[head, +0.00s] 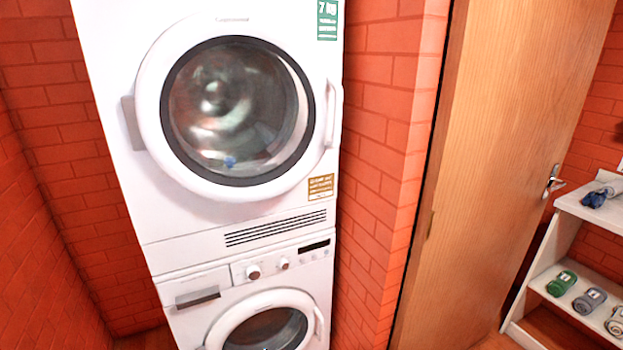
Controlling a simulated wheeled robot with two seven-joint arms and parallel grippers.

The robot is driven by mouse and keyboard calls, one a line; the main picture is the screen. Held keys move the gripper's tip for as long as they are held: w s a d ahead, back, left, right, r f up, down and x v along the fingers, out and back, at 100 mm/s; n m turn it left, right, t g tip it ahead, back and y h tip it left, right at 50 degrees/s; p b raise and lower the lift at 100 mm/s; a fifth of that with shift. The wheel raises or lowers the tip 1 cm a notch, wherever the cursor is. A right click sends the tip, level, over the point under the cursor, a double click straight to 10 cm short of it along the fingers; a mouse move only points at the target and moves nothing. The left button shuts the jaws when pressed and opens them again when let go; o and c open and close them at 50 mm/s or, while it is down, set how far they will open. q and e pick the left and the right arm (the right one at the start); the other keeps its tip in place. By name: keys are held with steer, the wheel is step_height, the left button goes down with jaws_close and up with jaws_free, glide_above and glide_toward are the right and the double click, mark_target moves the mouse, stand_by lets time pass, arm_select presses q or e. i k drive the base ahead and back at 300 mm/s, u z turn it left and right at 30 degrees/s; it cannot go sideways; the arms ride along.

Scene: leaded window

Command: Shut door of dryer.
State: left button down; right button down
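The white dryer (290,205) is the upper machine of a stack of two. Its round door (150,110) has a white ring, a dark inner rim and a glass window (235,105). A grey hinge (132,123) is on the door's left and a white handle (334,113) on its right. The door lies against or very near the dryer's front; I cannot tell whether it is fully latched. A small blue spot shows low in the glass. Neither of my grippers is in view.
A white washer (185,325) with its own round door (215,335) stands below the dryer. Red brick walls (50,90) flank the stack.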

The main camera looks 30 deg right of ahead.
mark_target(147, 113)
steer(key=z, duration=3)
steer(key=i, duration=0.95)
steer(key=u, duration=2.35)
